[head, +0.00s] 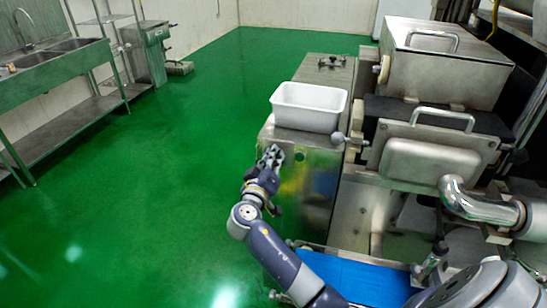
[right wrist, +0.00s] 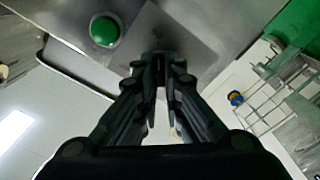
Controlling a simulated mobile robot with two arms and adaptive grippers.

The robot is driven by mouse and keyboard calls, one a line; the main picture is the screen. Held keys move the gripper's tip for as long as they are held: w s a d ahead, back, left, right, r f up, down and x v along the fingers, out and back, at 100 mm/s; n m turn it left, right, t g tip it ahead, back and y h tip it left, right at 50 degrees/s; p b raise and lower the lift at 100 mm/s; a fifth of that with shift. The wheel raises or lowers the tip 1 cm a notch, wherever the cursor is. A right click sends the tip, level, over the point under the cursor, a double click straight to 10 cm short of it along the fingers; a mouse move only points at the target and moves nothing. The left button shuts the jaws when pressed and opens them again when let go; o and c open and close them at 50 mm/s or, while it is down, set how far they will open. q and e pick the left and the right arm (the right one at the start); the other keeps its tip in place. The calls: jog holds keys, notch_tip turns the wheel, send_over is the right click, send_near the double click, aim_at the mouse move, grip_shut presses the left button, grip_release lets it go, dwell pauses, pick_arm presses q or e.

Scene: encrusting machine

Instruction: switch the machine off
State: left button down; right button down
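The machine (head: 310,185) is a steel cabinet with hoppers on its right side. A round green button (head: 300,157) is on its front panel; it also shows large in the right wrist view (right wrist: 104,30), left of the fingertips. My right gripper (head: 271,155) is at the panel's left part, left of the green button. In the right wrist view its fingers (right wrist: 162,62) converge with their tips together, holding nothing. I cannot tell whether the tips touch the panel. The gripper covers the panel behind it, and no other button shows. My left gripper is out of view.
A white tub (head: 308,107) stands on the machine top. A blue belt (head: 360,279) lies below the panel, near my arm. Steel hoppers (head: 445,72) and a pipe (head: 480,207) crowd the right side. The green floor (head: 160,190) on the left is clear, up to a sink bench (head: 65,75).

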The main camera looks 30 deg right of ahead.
jog(key=shift+n, duration=0.3)
jog(key=shift+f+n+p, duration=0.15)
jog(key=shift+n+p, duration=0.9)
jog(key=shift+n, duration=1.85)
jog(key=shift+f+n+p, duration=0.2)
jog(key=shift+n+p, duration=0.85)
jog(key=shift+n, duration=1.85)
jog(key=shift+f+n+p, duration=0.15)
jog(key=shift+n+p, duration=0.9)
jog(key=shift+n, duration=1.85)
jog(key=shift+f, duration=0.1)
jog(key=c, duration=1.7)
grip_release()
jog(key=shift+a, duration=0.1)
